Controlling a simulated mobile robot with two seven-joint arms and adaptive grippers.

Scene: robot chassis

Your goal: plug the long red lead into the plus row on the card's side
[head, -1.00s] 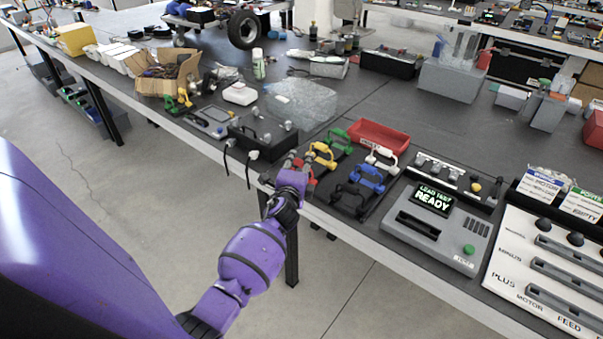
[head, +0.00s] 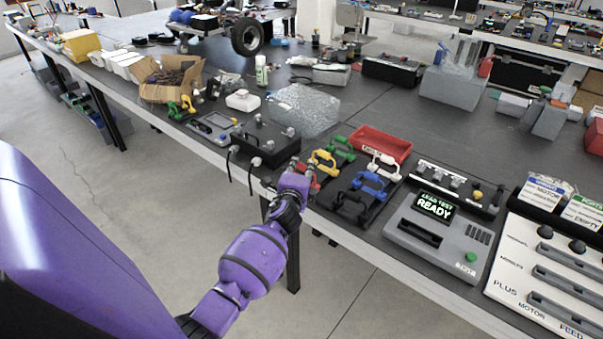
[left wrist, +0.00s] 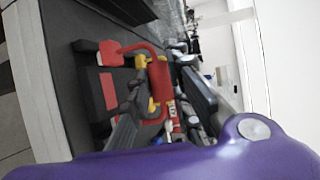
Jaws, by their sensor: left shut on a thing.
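My left gripper (head: 299,170) is at the near left end of a dark rack of coloured leads, at the table's front edge. In the left wrist view its two dark fingers (left wrist: 165,112) close on the red lead (left wrist: 157,72). The red lead has an arched handle, and one end reaches a dark block with red on it. In the head view only a little of the red lead (head: 315,184) shows beside the gripper. My right gripper is not seen.
Yellow (head: 323,163), green, blue (head: 368,184), black and white leads sit right of my gripper. A grey tester reading "LEAD TEST READY" (head: 440,240) stands between the rack and the panel. A red tray (head: 380,143) lies behind. A black box with cables (head: 262,140) is at left.

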